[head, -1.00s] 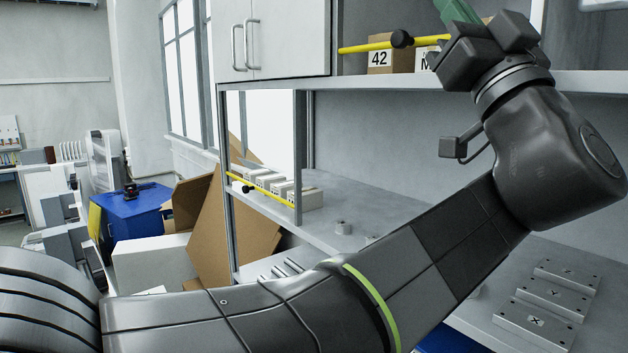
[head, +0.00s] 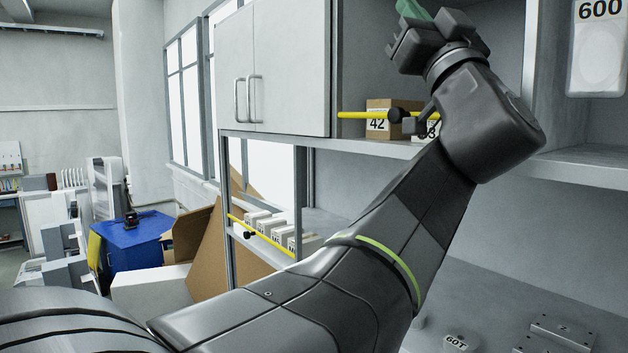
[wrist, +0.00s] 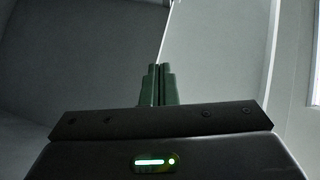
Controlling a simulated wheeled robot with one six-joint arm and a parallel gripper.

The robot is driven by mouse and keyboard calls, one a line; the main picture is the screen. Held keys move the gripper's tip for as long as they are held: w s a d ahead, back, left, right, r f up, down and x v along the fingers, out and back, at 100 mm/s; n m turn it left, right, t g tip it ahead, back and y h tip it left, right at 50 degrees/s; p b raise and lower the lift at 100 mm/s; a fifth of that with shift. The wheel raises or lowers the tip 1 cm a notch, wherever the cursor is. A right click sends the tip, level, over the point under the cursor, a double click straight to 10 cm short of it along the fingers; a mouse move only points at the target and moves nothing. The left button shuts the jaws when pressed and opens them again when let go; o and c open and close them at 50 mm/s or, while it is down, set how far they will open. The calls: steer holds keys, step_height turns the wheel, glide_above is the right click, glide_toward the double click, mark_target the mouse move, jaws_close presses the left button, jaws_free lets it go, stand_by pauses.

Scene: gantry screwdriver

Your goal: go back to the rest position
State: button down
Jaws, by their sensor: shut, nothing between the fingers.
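My gripper (head: 412,10) is at the top of the head view, in front of the open upper compartment of the shelf unit, with its green fingers partly cut off by the frame edge. In the wrist view my gripper's two green fingers (wrist: 158,84) stand side by side, closed together. Nothing shows between them. My arm is raised and reaches from the lower left up to the upper right in the head view.
A shelf unit (head: 380,148) stands close behind my arm. Its upper shelf holds a cardboard box marked 42 (head: 376,126) behind a yellow bar (head: 362,115). A white cabinet door (head: 290,70) is left of it. Metal plates (head: 563,332) lie on the lower surface.

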step_height(320, 180, up, 6)
steer(key=p, duration=0.4)
steer(key=b+v, duration=0.4)
steer(key=v, duration=0.6)
steer(key=shift+b, duration=0.3)
steer(key=shift+w, duration=0.1)
